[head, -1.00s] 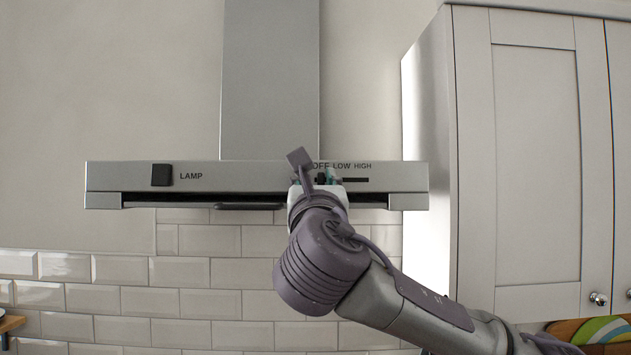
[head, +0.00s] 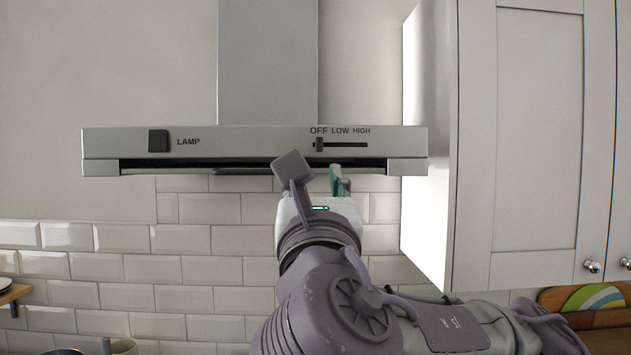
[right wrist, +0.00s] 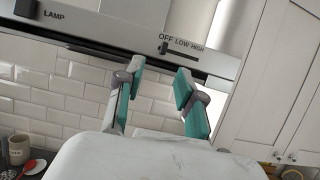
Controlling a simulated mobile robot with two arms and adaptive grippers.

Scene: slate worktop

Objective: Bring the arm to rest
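My right gripper (head: 338,181) is in front of and just below the range hood (head: 255,143) in the head view. In the right wrist view its two teal-padded fingers (right wrist: 158,88) stand apart with nothing between them, so it is open and empty. The fan slider knob (head: 319,145) is at the left end of its slot, under OFF, and a gap shows between it and the fingers. The slider also shows in the right wrist view (right wrist: 164,47). My left gripper is in neither view.
A white wall cabinet (head: 535,140) stands close on the right. A dark lamp switch (head: 158,141) is on the hood's left. Tiled wall (head: 180,270) lies behind. Boards (head: 590,300) lean at lower right; a mug (right wrist: 19,149) and red spoon (right wrist: 36,166) are at lower left.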

